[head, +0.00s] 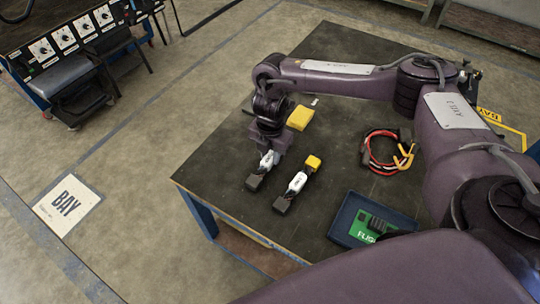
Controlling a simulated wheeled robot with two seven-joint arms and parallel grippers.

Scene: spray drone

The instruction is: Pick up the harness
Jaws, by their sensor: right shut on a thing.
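The harness (371,152), a loop of red and black cable with a yellow clip-like end, lies on the dark tabletop right of centre, under my right forearm. My right gripper (268,155) points down near the table's left edge, well left of the harness and apart from it. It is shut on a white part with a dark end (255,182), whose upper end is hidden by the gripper. I cannot tell whether this part touches the tabletop. My left gripper is out of view.
A similar white part with a yellow cap (297,184) lies just right of the held one. A yellow block (300,117) lies behind. A blue tray (338,226) with a green card stands at the front right. The table's (345,45) far end is bare. A bench with dials stands at upper left.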

